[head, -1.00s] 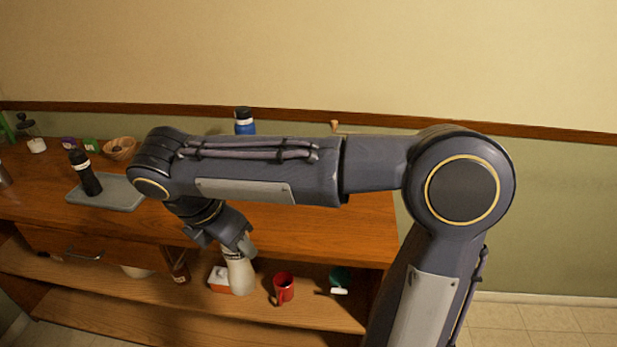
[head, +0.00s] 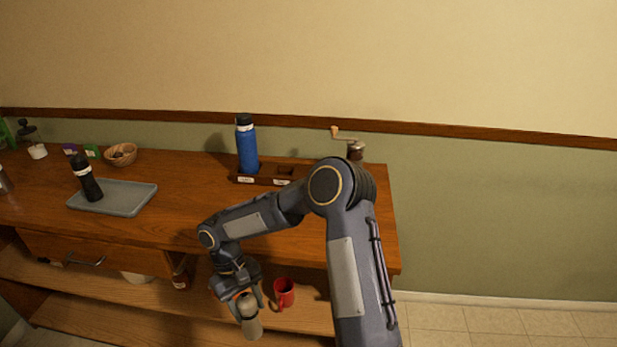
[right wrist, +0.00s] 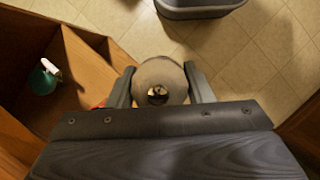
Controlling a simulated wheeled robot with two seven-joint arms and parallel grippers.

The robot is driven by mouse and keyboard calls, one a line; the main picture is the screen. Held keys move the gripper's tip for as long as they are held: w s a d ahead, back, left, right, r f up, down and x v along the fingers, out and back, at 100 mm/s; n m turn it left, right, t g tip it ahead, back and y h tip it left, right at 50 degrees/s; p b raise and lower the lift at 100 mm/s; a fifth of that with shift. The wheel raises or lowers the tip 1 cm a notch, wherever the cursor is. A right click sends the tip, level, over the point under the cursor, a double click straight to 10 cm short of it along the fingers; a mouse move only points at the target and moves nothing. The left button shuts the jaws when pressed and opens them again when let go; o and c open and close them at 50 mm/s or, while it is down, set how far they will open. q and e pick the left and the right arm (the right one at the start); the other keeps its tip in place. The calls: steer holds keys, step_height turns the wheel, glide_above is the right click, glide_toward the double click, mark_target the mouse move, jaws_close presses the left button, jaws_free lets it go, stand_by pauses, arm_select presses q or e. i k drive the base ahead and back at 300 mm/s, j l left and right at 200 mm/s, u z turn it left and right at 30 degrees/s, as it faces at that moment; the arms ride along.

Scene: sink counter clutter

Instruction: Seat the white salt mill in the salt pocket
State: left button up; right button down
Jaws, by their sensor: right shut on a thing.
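The white salt mill (head: 250,318) hangs in my right gripper (head: 240,295), in front of the lower shelf in the head view. In the right wrist view the mill's round top (right wrist: 160,78) sits between the two fingers of the right gripper (right wrist: 160,90), which are shut on it. A dark wooden rack (head: 262,180) stands at the back of the counter. Its left pocket holds a blue bottle (head: 247,148); its right pocket (head: 285,171) looks empty. Two small white labels are on its front, too small to read, so I cannot tell which pocket is salt. My left gripper is out of view.
A red mug (head: 284,291) stands on the shelf beside my right gripper. A grey tray (head: 130,198) with a black bottle (head: 86,178) is on the counter's left. A hand grinder (head: 354,148) stands right of the rack. The counter's middle is clear.

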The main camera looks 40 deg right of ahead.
mark_target(284, 179)
steer(key=i+j+z, duration=0.15)
steer(key=z, duration=0.35)
steer(key=i+j+z, duration=0.1)
steer(key=j+z, duration=0.2)
steer(key=z, duration=0.15)
steer(key=i+j+z, duration=0.1)
steer(key=j+z, duration=0.15)
steer(key=z, duration=0.25)
